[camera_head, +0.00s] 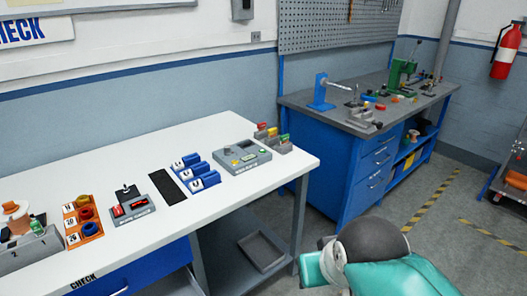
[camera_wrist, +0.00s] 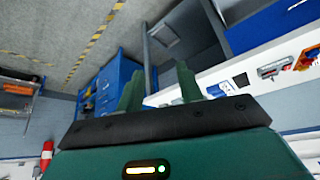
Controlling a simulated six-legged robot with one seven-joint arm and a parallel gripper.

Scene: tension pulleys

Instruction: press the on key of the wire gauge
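Two grey devices on the white table could be the wire gauge; their labels are too small to read. One grey device (camera_head: 132,208) has a black upright part and red areas on its face. The other, a grey box (camera_head: 242,156), has a greenish display, a yellow part and small keys. I cannot make out an on key on either. My gripper (camera_wrist: 159,88) shows two green fingers held apart with nothing between them. It is away from both devices. My teal arm shows at the bottom right of the head view, off the table's right end.
The white table (camera_head: 105,165) also holds blue blocks (camera_head: 196,171), a black mat (camera_head: 169,187), an orange spool rack (camera_head: 82,220) and a grey bin (camera_head: 30,250). A blue workbench (camera_head: 345,168) stands behind at right. A grey tray (camera_head: 261,251) lies on the low shelf.

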